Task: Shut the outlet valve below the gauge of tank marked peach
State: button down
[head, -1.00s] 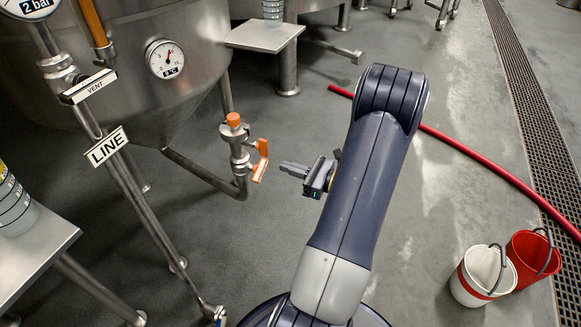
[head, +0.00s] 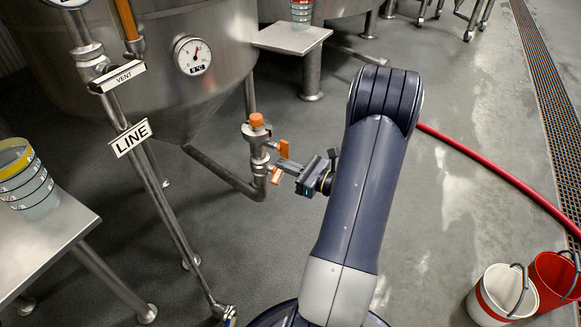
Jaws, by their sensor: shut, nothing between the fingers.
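A steel tank (head: 130,75) with a cone bottom stands at upper left; no peach mark is legible on it. Its round gauge (head: 192,55) faces me. Below the gauge, at the end of the outlet pipe (head: 222,172), is an upright valve (head: 257,155) with an orange cap and an orange lever handle (head: 283,148). The handle stands roughly upright along the pipe. My gripper (head: 277,162) is shut and empty, with its fingertips in front of the handle's middle, hiding part of it. I cannot tell whether they touch it.
A LINE sign (head: 131,138) and a VENT sign (head: 123,77) hang on pipes at left. A side table with stacked cups (head: 28,180) is at lower left. A red hose (head: 480,165) and two buckets (head: 503,295) lie right. Open floor lies between.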

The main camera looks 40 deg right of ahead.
jog(key=shift+d+f+b, duration=0.15)
jog(key=shift+f+b, duration=0.25)
jog(key=shift+f, duration=0.2)
dwell(0.7)
jog(key=shift+w+d+r, duration=0.1)
jog(key=shift+w+d, duration=0.1)
jog(key=shift+d, duration=0.15)
dwell(0.5)
jog(key=shift+w+d+p, duration=0.15)
jog(key=shift+d+p, duration=0.15)
jog(key=shift+d, duration=0.05)
jog(key=shift+w+d, duration=0.1)
jog(key=shift+d, duration=0.15)
dwell(0.3)
jog(key=p+v, duration=0.1)
jog(key=v, duration=0.5)
jog(key=shift+r, duration=0.3)
